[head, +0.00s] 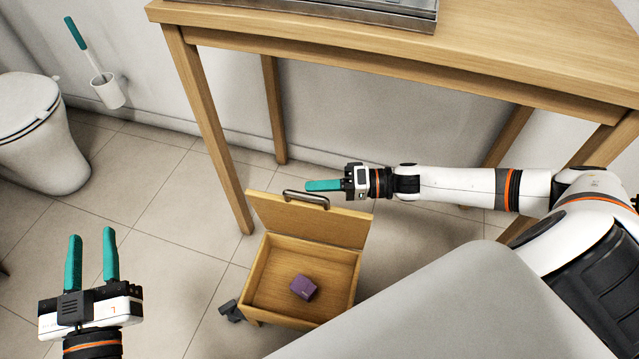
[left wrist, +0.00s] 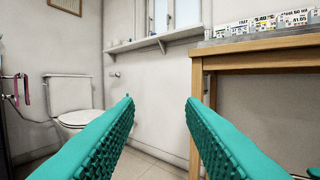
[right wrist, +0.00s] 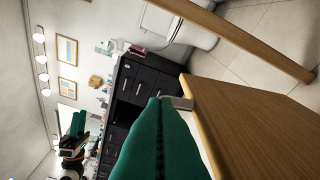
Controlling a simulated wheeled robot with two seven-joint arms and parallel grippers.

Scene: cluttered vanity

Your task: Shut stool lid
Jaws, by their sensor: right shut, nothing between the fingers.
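The wooden stool (head: 253,280) stands on the tiled floor with its lid (head: 310,220) raised, leaning back near upright. A metal handle (head: 306,199) is on the lid's top edge. A small purple box (head: 303,287) lies inside the stool. My right gripper (head: 308,185) is shut and empty, just above and behind the lid's handle in the head view. In the right wrist view, its fingers (right wrist: 160,110) are together beside the lid (right wrist: 245,130) and overlap the handle (right wrist: 180,103); contact is unclear. My left gripper (head: 92,240) is open and empty, left of the stool.
A wooden table (head: 400,52) stands behind and above the stool, its front leg (head: 212,145) close to the lid's left side. A toilet (head: 40,140) and a brush holder (head: 108,90) are at the far left. Floor between toilet and stool is clear.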

